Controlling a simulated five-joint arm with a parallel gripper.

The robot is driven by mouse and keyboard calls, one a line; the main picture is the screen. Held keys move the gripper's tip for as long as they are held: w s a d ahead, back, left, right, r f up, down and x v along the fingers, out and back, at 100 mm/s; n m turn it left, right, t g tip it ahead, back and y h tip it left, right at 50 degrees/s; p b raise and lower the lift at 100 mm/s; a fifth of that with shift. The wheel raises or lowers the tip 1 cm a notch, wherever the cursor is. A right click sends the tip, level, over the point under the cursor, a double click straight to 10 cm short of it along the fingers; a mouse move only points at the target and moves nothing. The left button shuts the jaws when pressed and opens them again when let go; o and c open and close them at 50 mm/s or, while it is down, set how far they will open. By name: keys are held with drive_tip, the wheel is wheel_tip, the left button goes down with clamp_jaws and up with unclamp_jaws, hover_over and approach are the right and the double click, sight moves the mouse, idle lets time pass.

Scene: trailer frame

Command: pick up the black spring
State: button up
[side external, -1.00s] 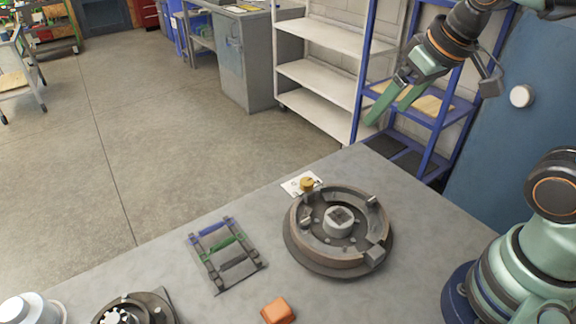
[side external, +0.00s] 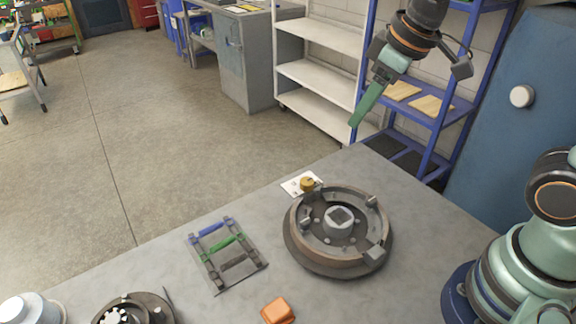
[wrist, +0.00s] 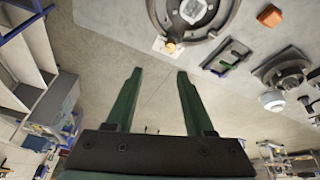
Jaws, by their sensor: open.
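The black spring (side external: 238,262) lies across the near end of a small grey rack (side external: 214,284) on the table, beside a green spring (side external: 222,245) and a blue spring (side external: 209,230). In the wrist view the rack (wrist: 226,57) is small at the upper right, and the black spring is hard to make out. My gripper (side external: 353,124) is high above the table's far edge, well away from the rack, with its fingers pointing down and left. In the wrist view my gripper (wrist: 160,72) is open, with nothing between its fingers.
A round metal brake drum (side external: 290,252) stands right of the rack, with a white card (side external: 290,188) and brass piece (side external: 307,184) behind it. An orange block (side external: 278,311) lies in front. A dark hub (side external: 135,310) and white part (side external: 30,308) are at lower left.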

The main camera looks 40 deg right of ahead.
drive_tip(key=w+a+f+n+g, duration=0.1)
drive_tip(key=w+a+f+n, duration=0.15)
drive_tip(key=a, duration=0.35)
drive_tip(key=w+a+f+n+g, duration=0.1)
drive_tip(key=w+a+n, duration=0.1)
drive_tip(key=a+n, duration=0.25)
drive_tip(key=n+g, duration=0.2)
drive_tip(key=n, duration=0.4)
hover_over(233, 260)
drive_tip(key=d, duration=0.1)
drive_tip(key=shift+h, duration=0.3)
wheel_tip(233, 260, down, 14)
drive_tip(key=shift+f, duration=0.2)
drive_tip(key=shift+a+f, duration=0.15)
drive_tip(key=shift+f, duration=0.75)
drive_tip(key=shift+a+f, duration=0.2)
drive_tip(key=shift+f, duration=0.7)
drive_tip(key=shift+a+f, duration=0.15)
drive_tip(key=shift+f, duration=0.75)
clamp_jaws()
